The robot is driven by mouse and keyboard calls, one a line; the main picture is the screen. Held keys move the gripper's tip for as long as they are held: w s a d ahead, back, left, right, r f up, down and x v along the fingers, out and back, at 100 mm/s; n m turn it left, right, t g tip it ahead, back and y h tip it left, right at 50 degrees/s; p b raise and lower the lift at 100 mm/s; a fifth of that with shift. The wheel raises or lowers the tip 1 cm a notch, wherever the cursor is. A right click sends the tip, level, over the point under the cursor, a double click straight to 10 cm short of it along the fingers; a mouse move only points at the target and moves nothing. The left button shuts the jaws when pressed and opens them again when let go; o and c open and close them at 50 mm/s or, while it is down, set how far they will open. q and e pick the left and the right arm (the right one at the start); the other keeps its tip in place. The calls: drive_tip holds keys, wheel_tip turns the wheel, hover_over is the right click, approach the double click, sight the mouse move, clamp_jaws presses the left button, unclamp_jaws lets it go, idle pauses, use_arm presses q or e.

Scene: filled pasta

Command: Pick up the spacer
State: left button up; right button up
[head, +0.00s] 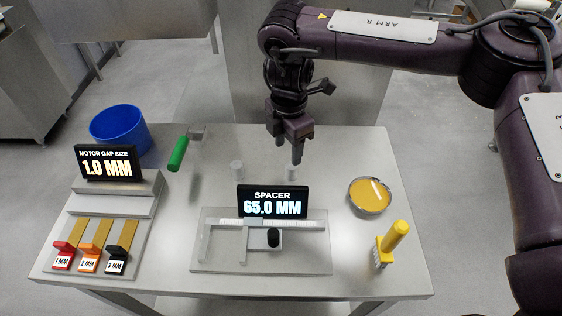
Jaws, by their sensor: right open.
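The plate carries a pale bracket frame, a ruled bar and a black knob (273,238). Two small pale upright cylinders stand behind the display: a left cylinder (237,168) and a right cylinder (291,173). I cannot tell for sure which part is the spacer. My right gripper (290,150) points down, open and empty, just behind and above the right cylinder. Whether it touches that cylinder is unclear. My left gripper is out of view.
A "MOTOR GAP SIZE 1.0 MM" display (108,163) stands above red, orange and black tagged pieces at left.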

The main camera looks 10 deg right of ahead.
sight(291, 171)
drive_tip(key=f, duration=0.1)
drive_tip(key=s+d+f+p, duration=0.1)
drive_tip(key=f, duration=0.1)
drive_tip(key=shift+s, duration=0.15)
wheel_tip(291, 171, down, 2)
drive_tip(key=shift+a+f+p, duration=0.1)
drive_tip(key=shift+f+p, duration=0.1)
drive_tip(key=shift+p, duration=0.15)
drive_tip(key=shift+f, duration=0.3)
drive_tip(key=shift+c, duration=0.2)
drive_tip(key=c, duration=1)
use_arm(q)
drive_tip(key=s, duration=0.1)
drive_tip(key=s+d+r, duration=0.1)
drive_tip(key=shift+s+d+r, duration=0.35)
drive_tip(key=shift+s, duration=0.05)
use_arm(e)
drive_tip(key=shift+c, duration=0.2)
drive_tip(key=shift+r, duration=0.1)
